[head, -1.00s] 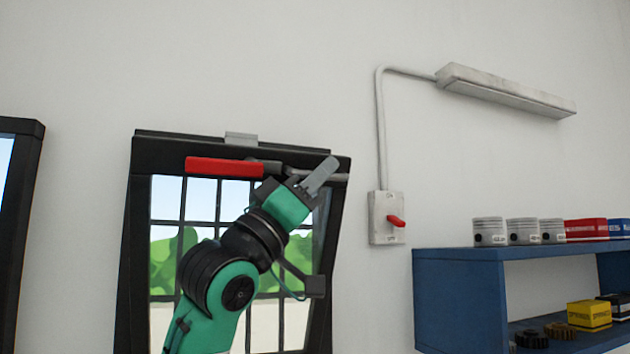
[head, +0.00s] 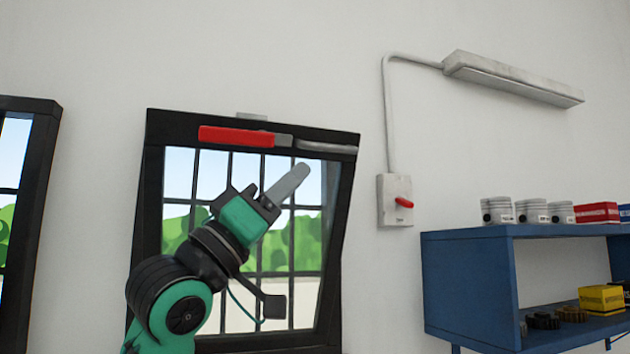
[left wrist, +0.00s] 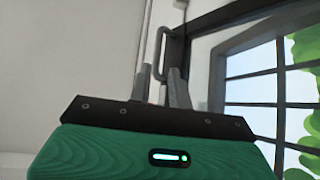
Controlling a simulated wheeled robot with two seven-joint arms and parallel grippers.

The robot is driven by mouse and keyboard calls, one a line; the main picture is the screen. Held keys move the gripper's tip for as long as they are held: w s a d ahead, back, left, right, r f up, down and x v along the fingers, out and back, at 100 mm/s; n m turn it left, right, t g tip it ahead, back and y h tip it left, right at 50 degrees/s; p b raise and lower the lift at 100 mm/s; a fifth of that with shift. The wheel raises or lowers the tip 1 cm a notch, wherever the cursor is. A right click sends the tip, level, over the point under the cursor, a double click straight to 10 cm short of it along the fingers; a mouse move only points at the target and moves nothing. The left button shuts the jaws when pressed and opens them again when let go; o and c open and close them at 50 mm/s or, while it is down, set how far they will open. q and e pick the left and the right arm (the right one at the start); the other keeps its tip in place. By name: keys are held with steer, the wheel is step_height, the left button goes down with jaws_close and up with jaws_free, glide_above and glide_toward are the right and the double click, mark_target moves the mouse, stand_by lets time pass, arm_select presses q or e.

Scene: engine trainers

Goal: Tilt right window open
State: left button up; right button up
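The right window (head: 345,215) has a black frame, and its sash leans out from the wall at the top. A red grip (head: 235,136) with a grey metal bar (head: 325,147) runs along the sash's top edge. My left gripper (head: 290,181) is in front of the panes, a little below the bar in the head view, and looks clear of it. My right gripper is not in view.
A switch box (head: 395,200) with a red lever and a conduit is on the wall right of the window. A blue shelf (head: 470,285) with pistons and boxes stands at the lower right. Another black-framed window (head: 38,200) is at the left edge.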

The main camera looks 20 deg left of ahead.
arm_select(q)
steer(key=b+v, duration=0.1)
steer(key=v, duration=0.4)
steer(key=shift+b, duration=0.35)
